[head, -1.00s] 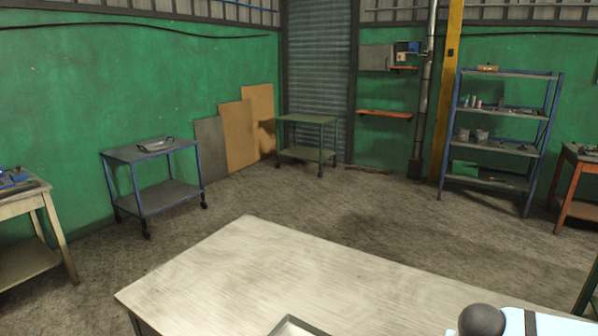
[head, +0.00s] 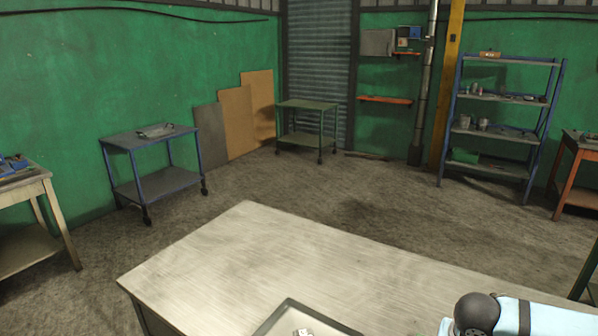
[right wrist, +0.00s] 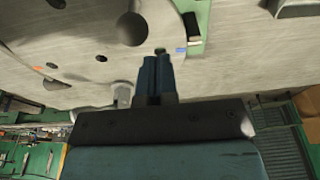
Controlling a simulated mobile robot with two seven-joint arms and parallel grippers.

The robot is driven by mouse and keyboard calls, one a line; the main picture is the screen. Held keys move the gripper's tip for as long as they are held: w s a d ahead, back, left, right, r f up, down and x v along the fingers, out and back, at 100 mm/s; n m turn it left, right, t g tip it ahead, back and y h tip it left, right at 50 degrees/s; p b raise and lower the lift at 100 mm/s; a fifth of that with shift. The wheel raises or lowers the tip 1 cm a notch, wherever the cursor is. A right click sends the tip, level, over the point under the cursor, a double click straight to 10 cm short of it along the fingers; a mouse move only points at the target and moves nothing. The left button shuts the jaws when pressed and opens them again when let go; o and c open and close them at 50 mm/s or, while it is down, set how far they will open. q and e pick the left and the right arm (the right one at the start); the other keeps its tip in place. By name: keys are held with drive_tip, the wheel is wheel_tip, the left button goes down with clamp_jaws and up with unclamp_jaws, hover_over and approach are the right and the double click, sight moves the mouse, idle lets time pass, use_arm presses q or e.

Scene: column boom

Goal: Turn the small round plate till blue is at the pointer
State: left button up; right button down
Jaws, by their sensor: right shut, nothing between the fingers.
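In the right wrist view, a grey plate (right wrist: 85,45) with several dark round holes fills the upper left. Only part of its curved edge shows, so I cannot tell its full size. A small blue patch (right wrist: 181,50) lies just right of my fingertips, and a small orange mark (right wrist: 38,68) lies far to the left. My right gripper (right wrist: 159,58) is shut and empty, its dark blue fingers together. Its tips appear close to the plate's edge near the blue patch; I cannot tell whether they touch. I cannot make out the pointer for sure. My left gripper is not in view.
In the head view, a pale worktable (head: 235,260) fills the front, mostly bare. A dark-rimmed tray (head: 268,322) with a small metal thing sits at its near edge. A blue cart (head: 155,190), a green cart (head: 305,106) and a shelf rack (head: 497,99) stand farther back.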

drive_tip(key=shift+f+b, duration=0.3)
drive_tip(key=shift+f, duration=1.6)
drive_tip(key=shift+w, duration=0.15)
